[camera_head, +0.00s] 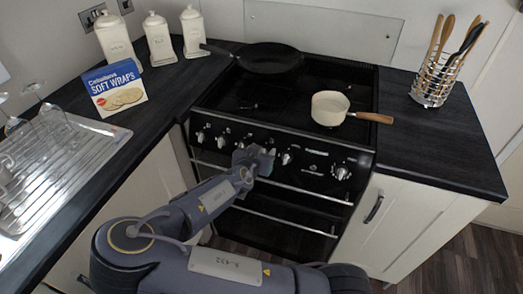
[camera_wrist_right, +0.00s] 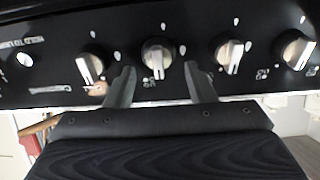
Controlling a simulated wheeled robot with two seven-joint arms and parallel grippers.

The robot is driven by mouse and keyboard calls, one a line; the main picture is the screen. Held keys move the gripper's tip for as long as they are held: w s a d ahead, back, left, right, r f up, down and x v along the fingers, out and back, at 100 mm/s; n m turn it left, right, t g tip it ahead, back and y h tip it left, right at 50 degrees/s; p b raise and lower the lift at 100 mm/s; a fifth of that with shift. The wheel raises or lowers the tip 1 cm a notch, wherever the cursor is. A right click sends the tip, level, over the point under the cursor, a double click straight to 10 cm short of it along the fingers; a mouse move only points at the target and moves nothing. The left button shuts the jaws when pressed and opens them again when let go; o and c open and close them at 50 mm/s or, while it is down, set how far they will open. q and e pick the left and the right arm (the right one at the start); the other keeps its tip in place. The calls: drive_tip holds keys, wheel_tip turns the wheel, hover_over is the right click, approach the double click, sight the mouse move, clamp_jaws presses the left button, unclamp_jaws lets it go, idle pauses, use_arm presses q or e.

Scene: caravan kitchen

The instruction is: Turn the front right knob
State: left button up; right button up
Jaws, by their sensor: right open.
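A row of silver knobs lines the black front panel of the stove. In the head view, one knob (camera_head: 286,158) shows just right of my right gripper (camera_head: 258,160), and the rightmost knob (camera_head: 342,172) stands farther right, past a small display. My gripper hides part of the row there. In the right wrist view, my right gripper (camera_wrist_right: 162,86) is open and empty, its fingertips reaching towards the panel on either side of one knob (camera_wrist_right: 157,56). I cannot tell whether they touch it. Other knobs flank it, left (camera_wrist_right: 90,66) and right (camera_wrist_right: 230,56). My left gripper is out of view.
A cream saucepan (camera_head: 329,108) and a dark frying pan (camera_head: 270,58) sit on the hob. An oven handle (camera_head: 285,186) runs below the knobs. A utensil holder (camera_head: 436,82) stands on the right counter. A wraps box (camera_head: 115,88) and white canisters (camera_head: 159,40) stand on the left counter.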

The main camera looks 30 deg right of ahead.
drive_tip(key=shift+w+d, duration=0.1)
drive_tip(key=c, duration=0.9)
drive_tip(key=shift+c, duration=0.2)
drive_tip(key=shift+f+n, duration=0.1)
drive_tip(key=shift+n, duration=0.2)
drive_tip(key=shift+w+a+f+n+y+b, duration=0.1)
drive_tip(key=shift+a+f+n+y, duration=0.1)
drive_tip(key=shift+n, duration=2.7)
drive_tip(key=shift+w+a+f+n+y+b, duration=0.15)
drive_tip(key=shift+a+n, duration=0.1)
drive_tip(key=shift+n, duration=2.65)
drive_tip(key=shift+w+a+f+n+y+b, duration=0.1)
drive_tip(key=shift+a+f+n, duration=0.1)
drive_tip(key=shift+n, duration=2.7)
